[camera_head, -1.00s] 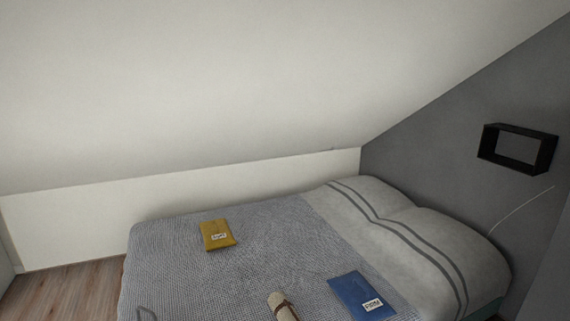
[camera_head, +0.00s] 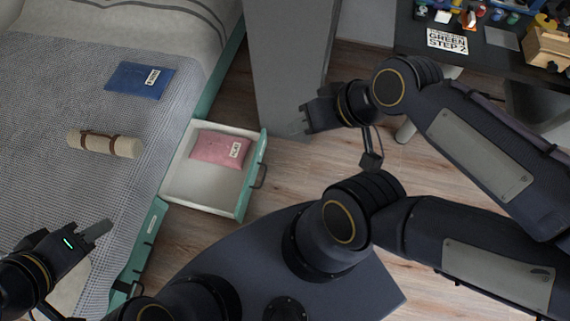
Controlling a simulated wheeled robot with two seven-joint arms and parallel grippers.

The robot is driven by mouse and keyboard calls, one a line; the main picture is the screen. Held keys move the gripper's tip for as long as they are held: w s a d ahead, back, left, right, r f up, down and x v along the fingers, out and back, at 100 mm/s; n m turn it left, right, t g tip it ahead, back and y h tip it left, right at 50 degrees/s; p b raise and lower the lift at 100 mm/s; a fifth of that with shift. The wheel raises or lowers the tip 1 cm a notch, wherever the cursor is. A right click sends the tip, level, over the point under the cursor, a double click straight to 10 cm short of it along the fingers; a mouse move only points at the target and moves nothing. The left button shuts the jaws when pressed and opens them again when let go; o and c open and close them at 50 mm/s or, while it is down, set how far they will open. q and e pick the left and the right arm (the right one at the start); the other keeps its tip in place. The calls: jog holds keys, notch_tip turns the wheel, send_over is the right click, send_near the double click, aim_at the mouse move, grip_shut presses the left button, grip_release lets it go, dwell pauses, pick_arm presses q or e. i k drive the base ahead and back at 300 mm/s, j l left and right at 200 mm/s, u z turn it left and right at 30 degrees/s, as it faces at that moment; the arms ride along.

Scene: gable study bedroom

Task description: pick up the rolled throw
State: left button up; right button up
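The rolled throw (camera_head: 104,144) is a cream roll with brown straps. It lies on its side on the grey bedspread (camera_head: 45,90), at the left of the head view. My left gripper (camera_head: 108,228) is over the bed, below the throw in the picture and clear of it. Its fingers are seen nearly edge-on, so I cannot tell whether they are apart. My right gripper (camera_head: 298,120) is far to the right of the throw, by a grey upright panel, and holds nothing that I can see. Its finger gap is not clear.
A blue packet (camera_head: 140,81) lies on the bed above the throw. An open drawer (camera_head: 205,193) with a pink packet (camera_head: 219,149) juts out from the teal bed side. A desk (camera_head: 415,38) with jars and boxes is at the upper right. Wood floor shows between.

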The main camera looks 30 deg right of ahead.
aim_at(119, 145)
jog(key=k+l+z, duration=0.1)
jog(key=z, duration=0.4)
jog(key=u, duration=1.25)
jog(key=i+j+u, duration=0.25)
jog(key=i+u, duration=0.25)
jog(key=i+j+u, duration=0.15)
jog(key=i+u, duration=0.3)
jog(key=k, duration=0.1)
